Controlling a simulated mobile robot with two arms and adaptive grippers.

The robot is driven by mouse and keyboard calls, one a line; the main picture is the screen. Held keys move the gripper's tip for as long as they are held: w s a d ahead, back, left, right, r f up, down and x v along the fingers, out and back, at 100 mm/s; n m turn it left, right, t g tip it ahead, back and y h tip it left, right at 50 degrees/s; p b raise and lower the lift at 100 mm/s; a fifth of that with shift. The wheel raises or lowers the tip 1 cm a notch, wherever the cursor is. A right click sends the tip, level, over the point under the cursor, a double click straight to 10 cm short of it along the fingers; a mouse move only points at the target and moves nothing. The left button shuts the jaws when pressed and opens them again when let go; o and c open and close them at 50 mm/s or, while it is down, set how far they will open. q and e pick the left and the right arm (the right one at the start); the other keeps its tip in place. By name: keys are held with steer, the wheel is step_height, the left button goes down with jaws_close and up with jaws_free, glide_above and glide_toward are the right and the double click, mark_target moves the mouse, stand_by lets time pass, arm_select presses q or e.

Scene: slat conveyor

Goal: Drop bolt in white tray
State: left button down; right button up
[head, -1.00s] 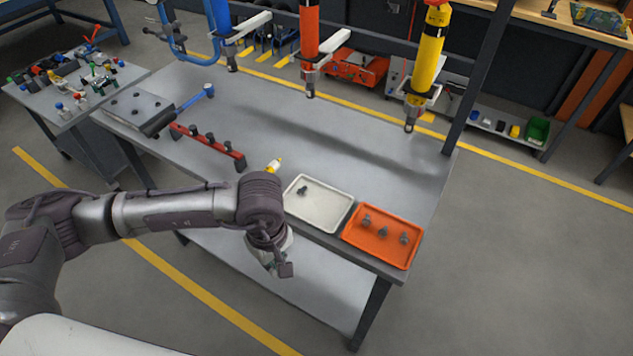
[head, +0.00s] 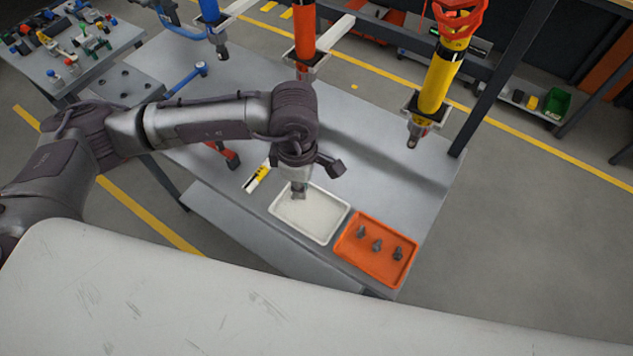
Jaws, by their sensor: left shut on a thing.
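The white tray (head: 322,236) lies on the bench's front part, left of the orange tray. My left gripper (head: 299,187) points down over the white tray's upper left part. It is shut on a bolt, a small dark piece at its tips that is mostly hidden by the fingers. I cannot tell whether the bolt touches the tray floor. The rest of the tray floor in view is bare. My right gripper is not in view.
The orange tray (head: 350,262) beside it holds three dark bolts (head: 377,245). A yellow and white tube (head: 256,178) lies left of the white tray. Orange (head: 305,30) and yellow (head: 440,85) tools hang above the bench (head: 400,190). The bench's right side is clear.

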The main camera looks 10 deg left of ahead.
mark_target(301, 201)
arm_select(q)
steer(key=shift+w+f, duration=0.15)
steer(key=shift+w, duration=0.1)
steer(key=shift+s+f+b, duration=0.3)
steer(key=shift+s+f, duration=0.05)
steer(key=shift+f, duration=0.3)
steer(key=shift+s+f+b, duration=0.3)
steer(key=shift+f, duration=0.3)
steer(key=shift+w+f+b, duration=0.2)
steer(key=shift+f+b, duration=0.2)
steer(key=shift+f, duration=0.65)
steer(key=shift+w+f, duration=0.1)
steer(key=shift+f, duration=0.35)
steer(key=c, duration=1.2)
jaws_free()
step_height(301, 201, up, 12)
steer(key=shift+r, duration=0.1)
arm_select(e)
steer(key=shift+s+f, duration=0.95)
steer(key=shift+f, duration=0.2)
